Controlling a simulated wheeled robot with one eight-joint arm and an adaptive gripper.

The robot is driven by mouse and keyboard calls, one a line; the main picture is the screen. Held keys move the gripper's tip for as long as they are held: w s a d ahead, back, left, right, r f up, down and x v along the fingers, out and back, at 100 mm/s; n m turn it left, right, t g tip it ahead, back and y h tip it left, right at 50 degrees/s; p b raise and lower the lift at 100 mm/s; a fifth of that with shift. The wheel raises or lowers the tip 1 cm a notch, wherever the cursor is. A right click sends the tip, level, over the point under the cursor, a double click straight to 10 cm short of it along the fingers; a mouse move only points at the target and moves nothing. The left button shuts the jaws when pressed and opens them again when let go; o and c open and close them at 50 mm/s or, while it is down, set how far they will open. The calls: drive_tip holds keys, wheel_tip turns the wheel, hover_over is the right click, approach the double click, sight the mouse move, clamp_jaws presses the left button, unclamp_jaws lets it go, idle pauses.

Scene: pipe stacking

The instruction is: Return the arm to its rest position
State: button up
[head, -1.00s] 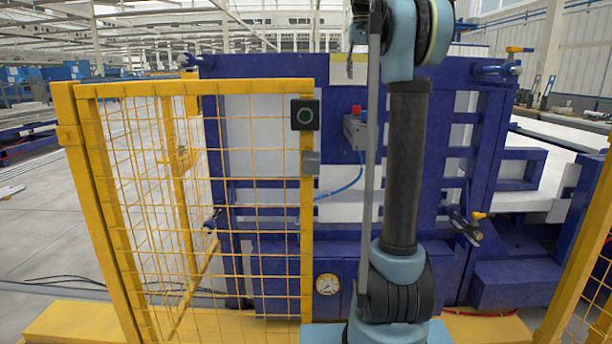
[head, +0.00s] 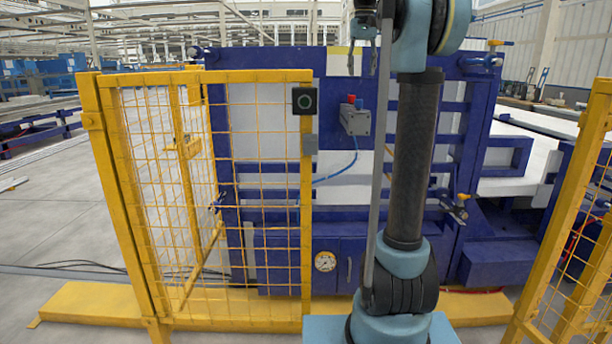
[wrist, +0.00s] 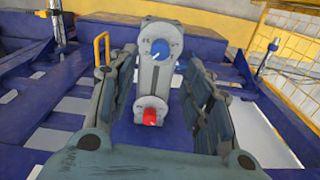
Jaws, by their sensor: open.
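My arm stands upright at the right of the middle in the head view. My gripper (head: 362,64) hangs at its top, fingers pointing down, in front of the blue frame. It is open, with nothing between its fingers. In the wrist view my gripper (wrist: 160,72) shows two dark padded fingers apart. A grey control box (head: 355,121) with a red and a blue knob is on the blue frame, below the gripper in the head view. In the wrist view the same control box (wrist: 155,82) appears between the fingers, beyond them; contact is not seen.
A yellow mesh gate (head: 212,190) stands at left, with a black button box (head: 305,101) on its post. Another yellow mesh fence (head: 575,225) is at right. The blue frame (head: 265,65) fills the middle. Open floor (head: 45,220) lies at far left.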

drive_tip(key=s+f+t, duration=0.1)
drive_tip(key=s+f, duration=1.7)
drive_tip(key=f, duration=0.1)
drive_tip(key=shift+s+f+n, duration=0.2)
drive_tip(key=shift+f+n, duration=0.1)
drive_tip(key=shift+o, duration=0.9)
drive_tip(key=s+f, duration=0.8)
drive_tip(key=f, duration=0.5)
drive_tip(key=s+f+t, duration=0.1)
drive_tip(key=s+f, duration=0.8)
drive_tip(key=f, duration=0.5)
drive_tip(key=shift+s+f+n, duration=0.2)
drive_tip(key=shift+s+n, duration=0.1)
drive_tip(key=o, duration=1.1)
drive_tip(key=w+r, duration=0.1)
drive_tip(key=r, duration=0.1)
drive_tip(key=w+r, duration=0.1)
drive_tip(key=r, duration=0.1)
drive_tip(key=shift+w+r, duration=0.1)
drive_tip(key=shift+w, duration=0.05)
drive_tip(key=w+r+g, duration=0.1)
drive_tip(key=w+r, duration=1.1)
drive_tip(key=r, duration=0.5)
drive_tip(key=w+r, duration=1.1)
drive_tip(key=r, duration=0.6)
drive_tip(key=w+r+g, duration=0.1)
drive_tip(key=w+r, duration=1.1)
drive_tip(key=r, duration=0.6)
drive_tip(key=shift+s+a+f, duration=0.1)
drive_tip(key=shift+f, duration=5)
